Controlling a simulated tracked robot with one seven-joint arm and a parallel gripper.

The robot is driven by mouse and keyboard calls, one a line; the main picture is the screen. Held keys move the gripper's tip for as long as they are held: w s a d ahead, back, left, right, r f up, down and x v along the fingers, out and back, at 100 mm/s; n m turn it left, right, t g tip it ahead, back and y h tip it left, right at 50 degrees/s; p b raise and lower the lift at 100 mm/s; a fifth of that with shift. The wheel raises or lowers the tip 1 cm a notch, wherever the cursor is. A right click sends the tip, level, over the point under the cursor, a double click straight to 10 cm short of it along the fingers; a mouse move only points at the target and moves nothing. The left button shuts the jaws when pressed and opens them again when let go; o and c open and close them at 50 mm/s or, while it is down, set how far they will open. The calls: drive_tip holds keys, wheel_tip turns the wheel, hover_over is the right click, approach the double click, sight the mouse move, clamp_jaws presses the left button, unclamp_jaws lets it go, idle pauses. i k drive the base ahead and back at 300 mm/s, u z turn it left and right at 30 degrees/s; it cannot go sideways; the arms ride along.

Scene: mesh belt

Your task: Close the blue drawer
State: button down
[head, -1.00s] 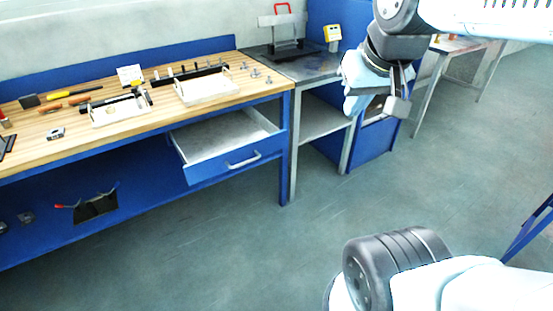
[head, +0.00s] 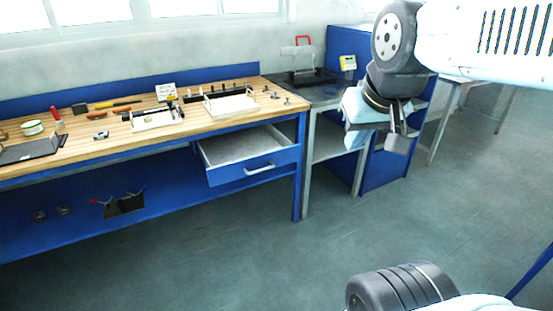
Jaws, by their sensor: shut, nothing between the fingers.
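The blue drawer (head: 255,166) hangs open under the right end of the wooden workbench (head: 100,149). Its grey inside shows from above and looks empty. A light bar handle (head: 259,169) runs across its blue front. My gripper (head: 398,138) is up at the right of the view, pointing down, well apart from the drawer and to its right. Its fingers are together with nothing seen between them.
White trays, tools and small parts lie on the bench top. A grey metal table (head: 318,95) and a blue cabinet (head: 392,165) stand right of the bench. The floor (head: 250,255) in front is clear.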

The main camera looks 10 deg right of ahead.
sight(230, 157)
drive_tip(key=u, duration=0.95)
drive_tip(key=i, duration=1)
drive_tip(key=u, duration=0.05)
